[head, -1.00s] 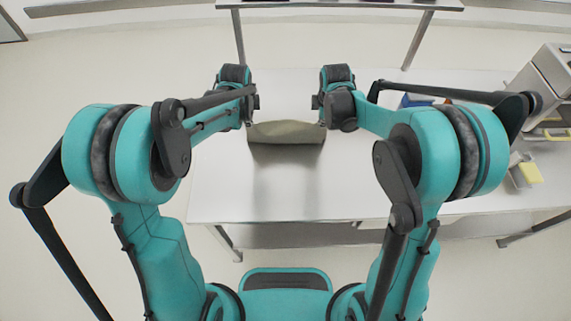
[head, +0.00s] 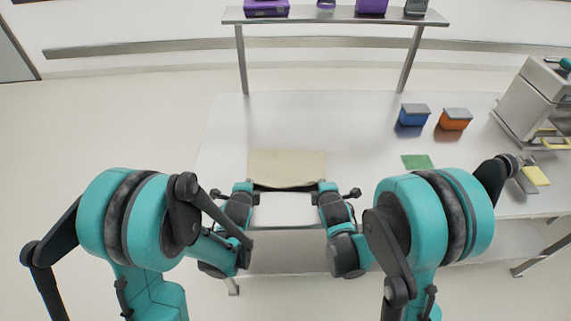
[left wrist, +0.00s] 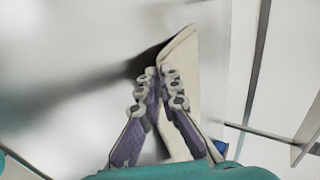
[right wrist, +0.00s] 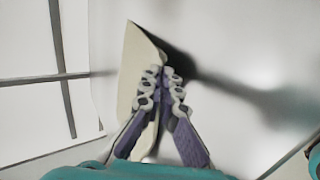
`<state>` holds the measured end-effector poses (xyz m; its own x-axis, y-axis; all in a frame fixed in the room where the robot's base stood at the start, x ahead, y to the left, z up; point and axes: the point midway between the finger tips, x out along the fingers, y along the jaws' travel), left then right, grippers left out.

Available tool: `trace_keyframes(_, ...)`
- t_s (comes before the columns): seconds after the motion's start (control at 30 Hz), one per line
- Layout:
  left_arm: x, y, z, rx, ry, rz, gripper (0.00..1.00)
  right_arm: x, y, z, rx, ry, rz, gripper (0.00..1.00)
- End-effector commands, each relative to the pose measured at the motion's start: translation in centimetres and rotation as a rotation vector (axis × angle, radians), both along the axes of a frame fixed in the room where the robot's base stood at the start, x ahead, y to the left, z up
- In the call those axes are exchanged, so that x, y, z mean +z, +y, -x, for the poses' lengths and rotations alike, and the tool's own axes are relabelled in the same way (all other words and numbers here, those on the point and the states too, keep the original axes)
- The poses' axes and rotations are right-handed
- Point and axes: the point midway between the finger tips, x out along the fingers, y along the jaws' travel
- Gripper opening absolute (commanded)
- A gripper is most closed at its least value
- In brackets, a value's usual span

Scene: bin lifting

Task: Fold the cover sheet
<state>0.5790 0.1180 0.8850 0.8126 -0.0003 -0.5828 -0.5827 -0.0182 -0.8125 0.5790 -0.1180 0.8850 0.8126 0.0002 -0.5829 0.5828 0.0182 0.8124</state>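The beige cover sheet (head: 287,165) is held over the white table (head: 240,130), its far part spread flat-looking and its near edge sagging slightly between my grippers. My left gripper (head: 250,187) is shut on the sheet's near left corner. In the left wrist view the fingertips (left wrist: 160,72) meet at the edge of the sheet (left wrist: 186,60). My right gripper (head: 324,186) is shut on the near right corner. In the right wrist view its fingertips (right wrist: 164,74) pinch the edge of the sheet (right wrist: 135,65). A dark shadow lies beside the sheet in both wrist views.
A blue box (head: 412,115) and an orange box (head: 455,118) with grey lids stand at the back right. A green piece (head: 417,161) lies nearer. A grey machine (head: 530,95) stands at the right end. A shelf (head: 335,16) spans the back. The table's left side is clear.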

Motion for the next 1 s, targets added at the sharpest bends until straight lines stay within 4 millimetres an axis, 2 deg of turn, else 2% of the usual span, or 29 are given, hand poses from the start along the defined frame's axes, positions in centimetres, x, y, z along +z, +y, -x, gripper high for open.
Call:
trace_keyframes(0.23, 0.0, 0.0, 0.0, 0.000, -0.003, 0.000, 0.00, 0.0, 0.0, 0.0, 0.000, -0.003, 0.000, 0.00)
trace_keyframes(0.27, 0.0, 0.0, 0.0, 0.000, -0.003, 0.000, 0.04, 0.0, 0.0, 0.0, 0.000, -0.003, 0.000, 0.05)
trace_keyframes(0.3, 0.0, 0.0, 0.0, 0.000, -0.003, 0.000, 0.15, 0.0, 0.0, 0.0, 0.000, -0.003, 0.000, 0.16)
trace_keyframes(0.4, 0.0, 0.0, 0.0, 0.000, -0.003, 0.000, 0.38, 0.0, 0.0, 0.0, 0.000, -0.003, 0.000, 0.38)
trace_keyframes(0.77, 0.0, 0.0, 0.0, 0.000, -0.002, 0.000, 0.38, 0.0, 0.0, 0.0, 0.000, -0.002, 0.000, 0.38)
trace_keyframes(0.87, 0.8, 0.0, 0.3, 0.000, -0.003, 0.000, 0.38, 0.8, 0.0, 0.3, 0.000, -0.003, 0.000, 0.38)
trace_keyframes(1.0, 3.0, 0.0, 1.3, 0.000, -0.002, 0.000, 0.38, 3.0, 0.0, 1.3, 0.000, -0.002, 0.000, 0.38)
